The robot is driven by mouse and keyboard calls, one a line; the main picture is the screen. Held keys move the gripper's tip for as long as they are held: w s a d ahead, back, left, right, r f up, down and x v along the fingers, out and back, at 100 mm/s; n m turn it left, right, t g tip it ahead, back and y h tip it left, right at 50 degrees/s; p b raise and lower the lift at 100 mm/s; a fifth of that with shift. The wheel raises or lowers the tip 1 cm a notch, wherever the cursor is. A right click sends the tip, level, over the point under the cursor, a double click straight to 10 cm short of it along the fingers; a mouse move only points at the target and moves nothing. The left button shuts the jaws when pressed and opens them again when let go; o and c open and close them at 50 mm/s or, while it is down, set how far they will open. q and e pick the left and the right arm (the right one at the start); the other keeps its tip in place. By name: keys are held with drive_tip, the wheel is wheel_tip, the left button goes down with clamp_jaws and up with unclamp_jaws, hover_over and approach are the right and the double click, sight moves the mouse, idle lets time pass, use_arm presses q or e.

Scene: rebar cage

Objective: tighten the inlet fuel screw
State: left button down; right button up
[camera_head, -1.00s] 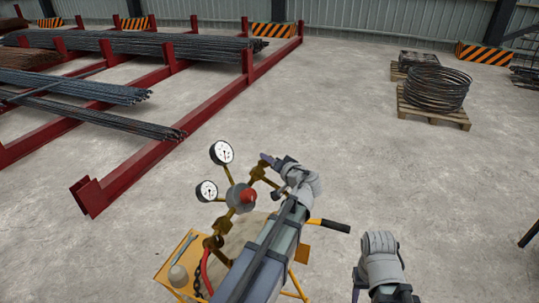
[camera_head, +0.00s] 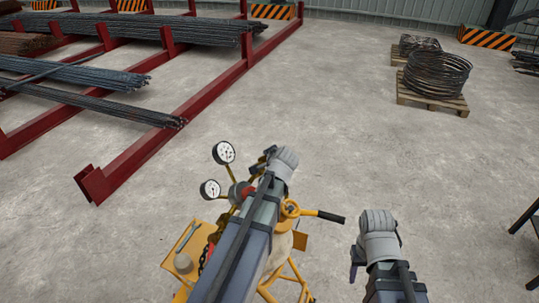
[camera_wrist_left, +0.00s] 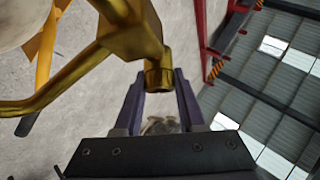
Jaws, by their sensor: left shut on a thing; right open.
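A regulator with two round white gauges, an upper gauge (camera_head: 223,152) and a lower gauge (camera_head: 210,189), stands on a yellow cart (camera_head: 180,255). My left arm covers most of the regulator body; a bit of its red knob (camera_head: 247,191) shows. My left gripper (camera_head: 266,160) is at the top of the regulator. In the left wrist view, the fingers of my left gripper (camera_wrist_left: 160,92) are shut on the end of a brass fitting (camera_wrist_left: 157,76), which looks like the inlet screw. My right gripper (camera_head: 355,262) is open and empty, right of the cart.
A yellow valve part (camera_head: 291,209) with a black-gripped handle (camera_head: 330,217) sticks out right of my left arm. A red rack (camera_head: 150,150) with rebar bundles stands at the left. A wire coil (camera_head: 437,75) lies on a pallet (camera_head: 432,101) at back right. The floor between is clear.

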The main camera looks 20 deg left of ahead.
idle(0.5)
use_arm(q)
drive_tip(key=c, duration=0.8)
unclamp_jaws()
drive_tip(key=shift+o, duration=0.2)
drive_tip(key=p+v, duration=0.5)
drive_tip(key=v, duration=0.2)
drive_tip(key=shift+s+r, duration=0.3)
drive_tip(key=shift+d, duration=0.1)
